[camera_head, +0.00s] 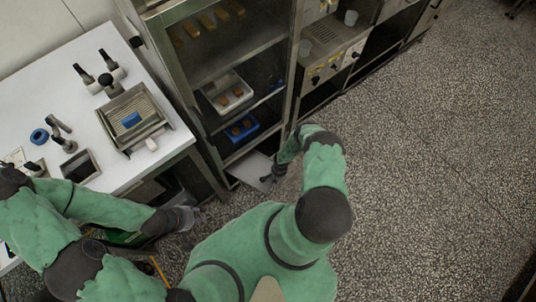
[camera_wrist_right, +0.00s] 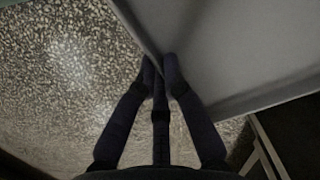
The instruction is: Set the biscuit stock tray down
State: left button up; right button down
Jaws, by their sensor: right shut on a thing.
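The biscuit stock tray (camera_head: 249,168) is a flat pale grey sheet at the foot of the open rack, partly inside its bottom level. In the right wrist view the tray (camera_wrist_right: 225,45) fills the upper right, its rim running between my fingertips. I cannot tell whether the tray rests on anything. No biscuits show on its visible part. My left gripper (camera_head: 192,216) is low beside the white table, away from the tray; its fingers are too small to read.
A white table (camera_head: 75,95) with a wire-topped machine (camera_head: 137,118) stands left. Speckled floor (camera_head: 430,170) is clear on the right.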

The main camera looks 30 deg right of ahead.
aim_at(269, 172)
jog(key=w+b, duration=0.1)
jog(key=w, duration=0.1)
jog(key=w+b, duration=0.1)
jog(key=w, duration=0.1)
jog(key=w+b, duration=0.2)
jog(key=w, duration=0.1)
jog(key=shift+a+f, duration=0.2)
jog(key=shift+a, duration=0.1)
jog(key=shift+s+f+b, duration=0.25)
jog(key=shift+f+b, duration=0.5)
jog(key=shift+f, duration=0.35)
jog(key=f+b, duration=0.4)
jog(key=shift+w+f, duration=0.2)
jog(key=shift+f, duration=0.1)
jog(key=c, duration=1.3)
grip_release()
jog(key=shift+c, duration=0.2)
